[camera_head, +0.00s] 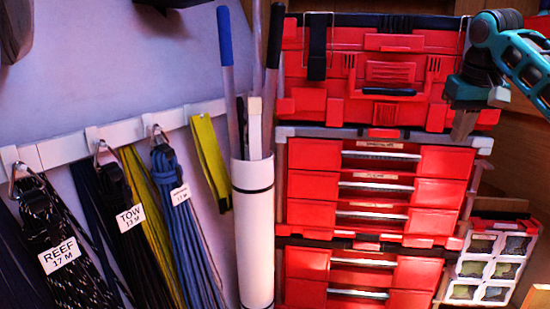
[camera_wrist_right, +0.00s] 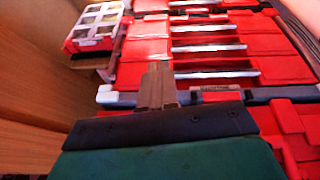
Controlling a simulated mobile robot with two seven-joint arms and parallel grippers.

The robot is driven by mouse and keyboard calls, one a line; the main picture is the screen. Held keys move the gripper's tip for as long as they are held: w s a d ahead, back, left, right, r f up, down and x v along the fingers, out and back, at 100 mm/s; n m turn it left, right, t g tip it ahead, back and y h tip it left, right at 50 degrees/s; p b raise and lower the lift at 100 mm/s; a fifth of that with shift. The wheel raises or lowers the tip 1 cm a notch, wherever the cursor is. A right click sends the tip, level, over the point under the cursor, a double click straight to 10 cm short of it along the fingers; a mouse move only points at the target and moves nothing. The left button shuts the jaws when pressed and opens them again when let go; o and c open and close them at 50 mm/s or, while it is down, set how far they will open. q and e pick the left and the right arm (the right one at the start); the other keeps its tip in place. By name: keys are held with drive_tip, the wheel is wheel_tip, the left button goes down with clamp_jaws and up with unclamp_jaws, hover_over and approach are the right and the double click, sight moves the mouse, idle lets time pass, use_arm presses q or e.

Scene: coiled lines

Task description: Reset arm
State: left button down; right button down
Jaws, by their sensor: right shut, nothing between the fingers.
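My right arm comes in from the top right of the head view. Its right gripper (camera_head: 463,127) points down in front of the right side of the red tool chest (camera_head: 330,100). In the right wrist view the two fingers of the gripper (camera_wrist_right: 157,85) lie together with nothing between them, above the red drawers. I cannot tell from these views whether the fingers touch the chest. A dark form (camera_head: 15,30) shows at the top left corner of the head view; I cannot tell what it is.
Coiled lines hang from a white rail (camera_head: 60,150) at left, with tags such as REEF (camera_head: 59,256) and TOW (camera_head: 131,217). A white tube (camera_head: 252,230) holds several rods. A small compartment organiser (camera_head: 490,262) stands at lower right. A wooden wall (camera_wrist_right: 35,80) borders the wrist view.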

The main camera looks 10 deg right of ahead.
drive_tip(key=w+a+f+n, duration=0.1)
drive_tip(key=w+a+f, duration=0.1)
drive_tip(key=a+f, duration=0.35)
drive_tip(key=w+a+f+n+t, duration=0.1)
drive_tip(key=w+a+f+n, duration=0.1)
drive_tip(key=f, duration=0.6)
drive_tip(key=w+a+f+n, duration=0.1)
drive_tip(key=w+a+f, duration=0.15)
drive_tip(key=f, duration=0.45)
drive_tip(key=s+a+f+n+t+y, duration=0.1)
drive_tip(key=s+a+f+y, duration=0.15)
drive_tip(key=a+f, duration=0.5)
drive_tip(key=s+a+f+n+t+y, duration=0.1)
drive_tip(key=s+a+f, duration=0.3)
drive_tip(key=f, duration=0.6)
drive_tip(key=s+a+f+t+y, duration=0.15)
drive_tip(key=s+a+f, duration=0.3)
drive_tip(key=s, duration=0.45)
drive_tip(key=s+a+f+t, duration=0.2)
drive_tip(key=s+a+f, duration=0.1)
drive_tip(key=s+f, duration=0.4)
drive_tip(key=s+d+m+h, duration=0.1)
drive_tip(key=s+d, duration=0.1)
drive_tip(key=s, duration=0.7)
drive_tip(key=shift+s+d+r+t, duration=0.2)
drive_tip(key=shift+s+r+t, duration=0.1)
drive_tip(key=shift+r+t, duration=0.15)
